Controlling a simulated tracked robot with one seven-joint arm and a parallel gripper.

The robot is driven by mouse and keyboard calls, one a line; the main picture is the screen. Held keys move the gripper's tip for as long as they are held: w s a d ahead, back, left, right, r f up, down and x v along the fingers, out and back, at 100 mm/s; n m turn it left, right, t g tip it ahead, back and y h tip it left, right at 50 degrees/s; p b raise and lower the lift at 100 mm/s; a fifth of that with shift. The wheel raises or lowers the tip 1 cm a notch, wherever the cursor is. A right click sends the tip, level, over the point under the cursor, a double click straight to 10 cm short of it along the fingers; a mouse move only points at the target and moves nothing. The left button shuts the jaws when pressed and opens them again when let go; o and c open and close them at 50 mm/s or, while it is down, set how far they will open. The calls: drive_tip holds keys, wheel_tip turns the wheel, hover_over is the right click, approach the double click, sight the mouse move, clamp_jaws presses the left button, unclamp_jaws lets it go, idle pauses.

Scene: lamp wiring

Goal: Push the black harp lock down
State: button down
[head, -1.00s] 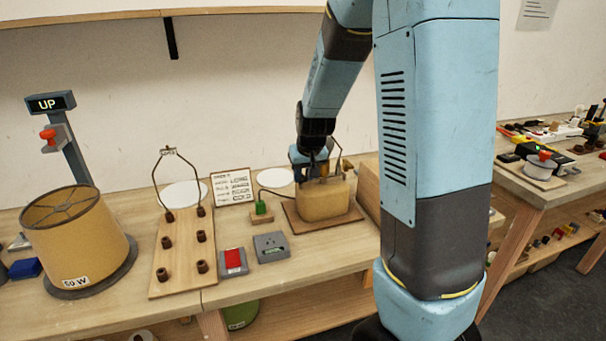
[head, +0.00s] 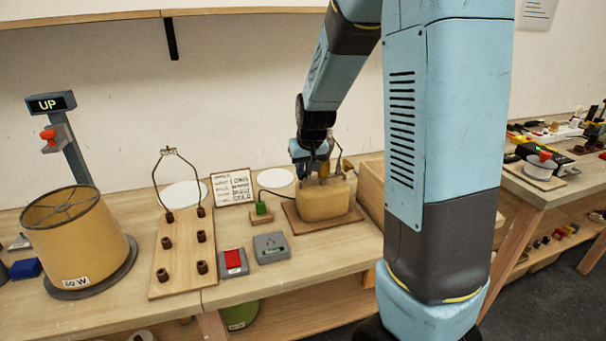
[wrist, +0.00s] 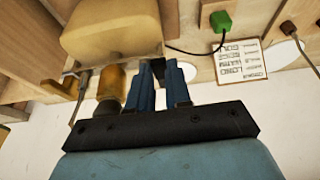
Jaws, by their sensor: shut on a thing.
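The tan lamp body (head: 325,203) stands on a wooden base on the bench, and it fills the top left of the wrist view (wrist: 110,28). A brass socket (wrist: 111,84) and part of the wire harp (wrist: 80,95) show beside my fingers. My gripper (wrist: 163,72) is at the lamp's top, its blue fingers close together on a small black piece, the black harp lock (wrist: 155,66). Most of the lock is hidden by the fingers. In the head view my gripper (head: 312,168) covers this area, and the lock cannot be made out there.
A green plug (head: 261,208) on a cord stands left of the lamp, near a card (head: 232,188) and a grey outlet box (head: 271,247). A board with another harp (head: 178,260) and a large shade (head: 75,240) lie further left. A wooden box (head: 371,190) is close on the right.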

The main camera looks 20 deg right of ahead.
drive_tip(key=shift+w+r, duration=0.15)
drive_tip(key=shift+r, duration=0.05)
drive_tip(key=c, duration=1.4)
unclamp_jaws()
drive_tip(key=o, duration=0.4)
drive_tip(key=shift+c, duration=0.2)
drive_tip(key=v, duration=1.3)
drive_tip(key=shift+s+r, duration=0.3)
